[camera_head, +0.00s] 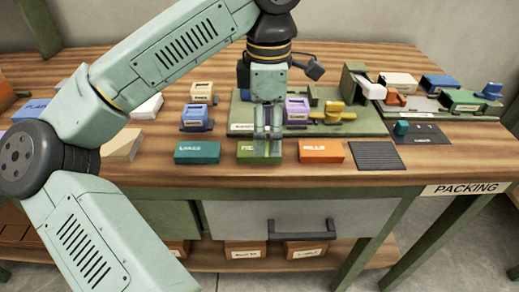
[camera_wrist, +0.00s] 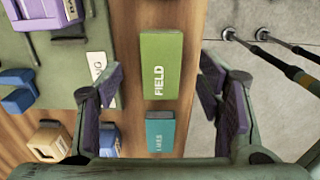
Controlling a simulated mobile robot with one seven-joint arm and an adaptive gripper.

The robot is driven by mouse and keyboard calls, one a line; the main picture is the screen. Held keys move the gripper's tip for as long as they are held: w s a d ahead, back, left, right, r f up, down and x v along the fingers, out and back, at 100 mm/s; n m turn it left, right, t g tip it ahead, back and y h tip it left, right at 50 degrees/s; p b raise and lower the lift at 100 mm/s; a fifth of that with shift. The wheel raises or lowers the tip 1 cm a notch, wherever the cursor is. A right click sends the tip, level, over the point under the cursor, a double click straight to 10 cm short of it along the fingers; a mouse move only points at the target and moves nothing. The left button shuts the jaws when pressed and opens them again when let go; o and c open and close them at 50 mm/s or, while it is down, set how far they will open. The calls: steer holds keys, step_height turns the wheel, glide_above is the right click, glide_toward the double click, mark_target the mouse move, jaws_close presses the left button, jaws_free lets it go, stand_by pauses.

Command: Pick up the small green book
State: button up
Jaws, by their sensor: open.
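The small green book (camera_wrist: 161,62), marked FIELD, lies flat near the table's front edge. In the head view the green book (camera_head: 246,155) is partly hidden behind my gripper (camera_head: 267,150), which points down over it. In the wrist view my gripper (camera_wrist: 165,95) is open, with one finger on each side of the book's line. The fingers look apart from the book, and nothing is held. I cannot tell the exact height of the fingertips above it.
A teal book (camera_head: 197,153) lies left of the green one and an orange book (camera_head: 321,152) lies right, with narrow gaps. A ribbed dark mat (camera_head: 376,156) is further right. Behind stands a green board (camera_head: 340,127) with blue, purple and yellow items. The table's front edge is close.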

mark_target(266, 148)
steer(key=shift+f, duration=1.8)
steer(key=shift+c, duration=0.6)
steer(key=c, duration=1.1)
steer(key=shift+r, duration=0.1)
